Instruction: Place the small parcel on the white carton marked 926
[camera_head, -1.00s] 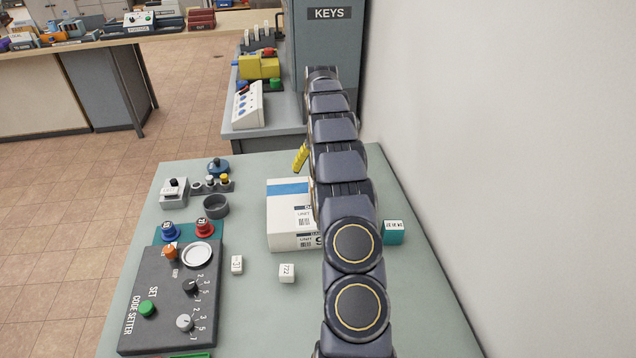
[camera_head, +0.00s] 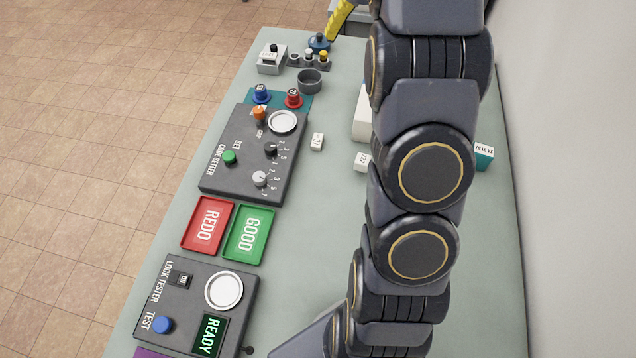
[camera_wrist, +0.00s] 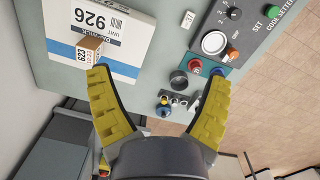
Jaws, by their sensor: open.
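The white carton (camera_wrist: 125,40) marked 926 has a blue stripe and lies at the upper left of the wrist view. In the head view only a strip of the carton (camera_head: 362,115) shows beside my arm. The small brown parcel (camera_wrist: 90,48) with a 623 label appears to be on the carton over its blue stripe, close by the left fingertip. It is hidden in the head view. My gripper (camera_wrist: 160,76) is open with nothing between its yellow fingers. The parcel is outside the gap; whether the left finger touches it I cannot tell.
The code setter (camera_head: 245,165) stands left of the carton, with red and green trays (camera_head: 248,235) and a lock tester (camera_head: 200,310) nearer. A dark round cup (camera_head: 310,80) and small white cubes (camera_head: 317,141) are on the bench. A wall rises at right.

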